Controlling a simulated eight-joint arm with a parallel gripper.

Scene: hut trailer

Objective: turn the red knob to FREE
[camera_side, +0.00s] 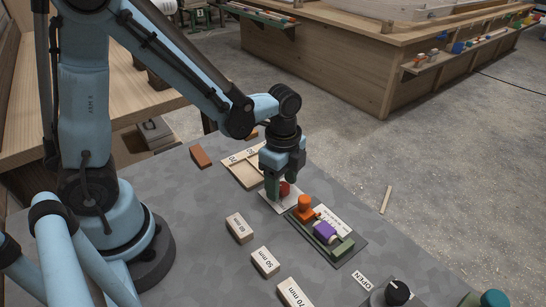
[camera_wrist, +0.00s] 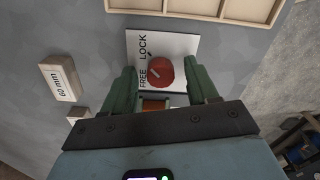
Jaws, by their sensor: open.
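The red knob (camera_wrist: 160,72) sits on a white plate (camera_wrist: 183,44) lettered FREE and LOCK in the wrist view. A light line on the knob's top points up and to the left, in the direction of the lettering. My gripper (camera_wrist: 163,82) is open, with one green finger on each side of the knob and a gap at both sides. In the side view the knob (camera_side: 285,188) shows partly behind the fingers of my gripper (camera_side: 285,187), which points down over the plate. I cannot tell whether the fingertips touch the plate.
A green fixture (camera_side: 327,238) with an orange knob and a purple block stands close to the right. Labelled wooden blocks (camera_side: 265,262) lie in front. A wooden tray (camera_side: 243,171) is behind. A black dial (camera_side: 397,292) marked OPEN is at the front right.

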